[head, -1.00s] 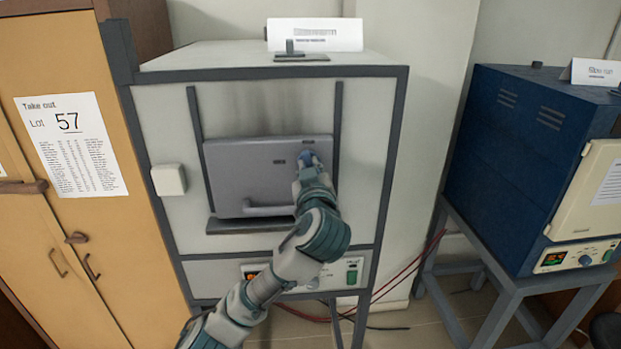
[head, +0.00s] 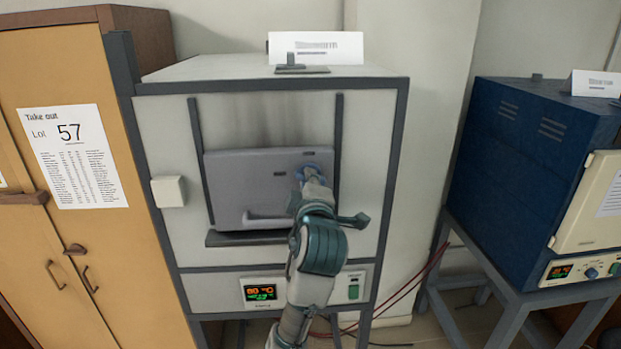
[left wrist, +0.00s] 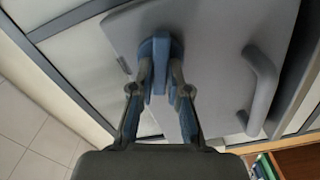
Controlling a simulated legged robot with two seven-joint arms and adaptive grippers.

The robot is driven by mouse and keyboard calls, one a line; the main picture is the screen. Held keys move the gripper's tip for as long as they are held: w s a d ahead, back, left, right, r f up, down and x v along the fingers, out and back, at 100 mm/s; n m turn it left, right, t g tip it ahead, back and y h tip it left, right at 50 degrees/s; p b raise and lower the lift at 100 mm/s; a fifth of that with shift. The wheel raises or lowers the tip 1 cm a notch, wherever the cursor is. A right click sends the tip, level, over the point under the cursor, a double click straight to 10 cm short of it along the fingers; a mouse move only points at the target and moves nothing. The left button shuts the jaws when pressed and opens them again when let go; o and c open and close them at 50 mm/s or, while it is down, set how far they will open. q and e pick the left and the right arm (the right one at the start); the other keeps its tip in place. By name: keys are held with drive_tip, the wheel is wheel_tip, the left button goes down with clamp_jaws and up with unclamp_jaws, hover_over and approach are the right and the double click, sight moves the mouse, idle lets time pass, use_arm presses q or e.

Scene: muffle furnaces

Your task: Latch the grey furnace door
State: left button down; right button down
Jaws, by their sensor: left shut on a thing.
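The grey furnace door (head: 245,180) sits in the front of the pale furnace, between two dark vertical rails. It has a bar handle (head: 268,218) low on it, which also shows in the left wrist view (left wrist: 262,88). My left gripper (head: 315,175) is at the door's upper right. In the left wrist view, its fingers (left wrist: 160,72) are shut on a blue latch knob (left wrist: 155,48) on the door face. The fingers and wrist partly hide the knob in the head view. A dark lever (head: 352,220) sticks out right of the door, partly behind my wrist. My right gripper is out of view.
A tan cabinet (head: 75,235) stands close on the left. A blue furnace (head: 520,165) stands on a metal stand at the right. The lit control panel (head: 261,292) is below the door. A white box (head: 168,191) is fixed left of the door.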

use_arm(q)
drive_tip(key=shift+w+f+n+p, duration=0.1)
drive_tip(key=shift+f+n+p, duration=0.2)
drive_tip(key=shift+n, duration=0.7)
drive_tip(key=shift+f+n+p, duration=0.15)
drive_tip(key=shift+n+p, duration=0.15)
drive_tip(key=shift+n, duration=0.7)
drive_tip(key=c, duration=1.2)
unclamp_jaws()
drive_tip(key=shift+o, duration=0.3)
drive_tip(key=shift+a+r, duration=0.1)
drive_tip(key=shift+r, duration=0.05)
drive_tip(key=s+d, duration=0.1)
drive_tip(key=s, duration=1.1)
drive_tip(key=shift+d, duration=0.15)
